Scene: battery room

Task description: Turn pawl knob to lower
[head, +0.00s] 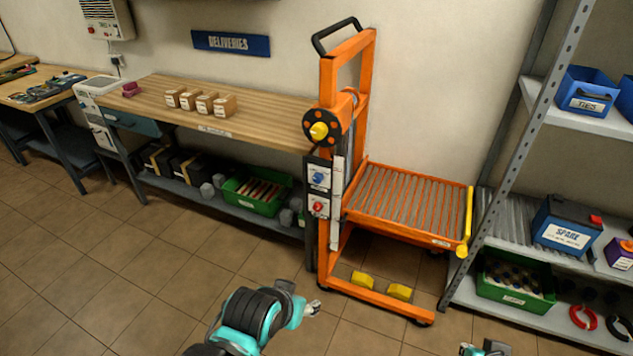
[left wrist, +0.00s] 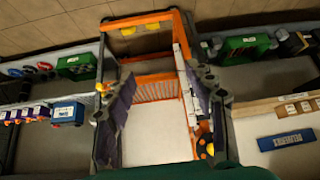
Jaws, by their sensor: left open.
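The orange lift trolley (head: 327,240) stands upright at the end of the workbench. Its post carries a black disc with a yellow hub (head: 319,131). Below it is a panel with a blue knob (head: 319,177) and a red knob (head: 319,206); the labels are too small to read, so I cannot tell which is the pawl knob. My left gripper (head: 312,309) is low in front of the trolley, apart from it. In the left wrist view its fingers (left wrist: 158,78) are spread and empty, with the trolley seen beyond. Only a bit of my right arm shows at the bottom edge.
The trolley's roller platform (head: 405,203) extends right, towards a grey shelf rack (head: 500,150) with bins. A wooden workbench (head: 250,104) with small boxes stands left. Two yellow blocks (head: 362,279) lie by the trolley's base. The tiled floor in front is clear.

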